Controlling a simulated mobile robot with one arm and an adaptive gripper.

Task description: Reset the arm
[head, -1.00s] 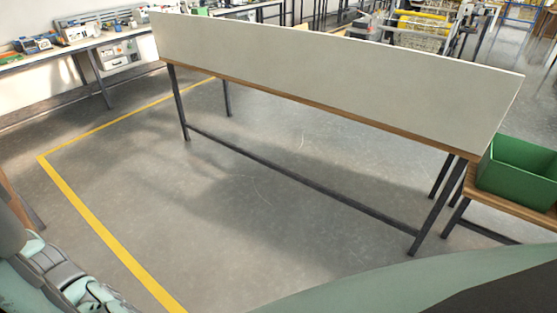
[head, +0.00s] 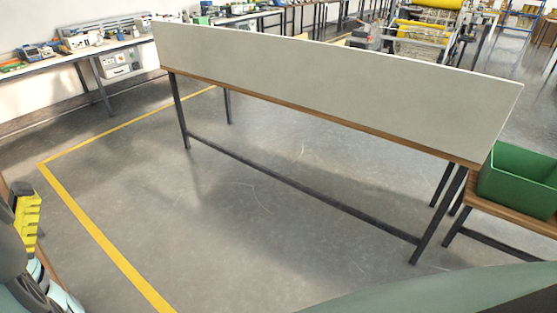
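My arm (head: 12,255) shows only in part at the lower left edge of the head view, as dark and pale teal pieces. A yellow ridged piece (head: 27,222) with a dark top stands by it at the left edge; I cannot tell whether it belongs to my gripper or is something else. My gripper's fingertips cannot be made out, and most of the arm is cut off by the frame.
A long table with a pale grey top (head: 330,90) and dark legs stands ahead. A green bin (head: 518,180) sits on a lower wooden table at right. A bench (head: 85,55) with equipment stands at back left. Floor inside the yellow line (head: 100,235) is clear.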

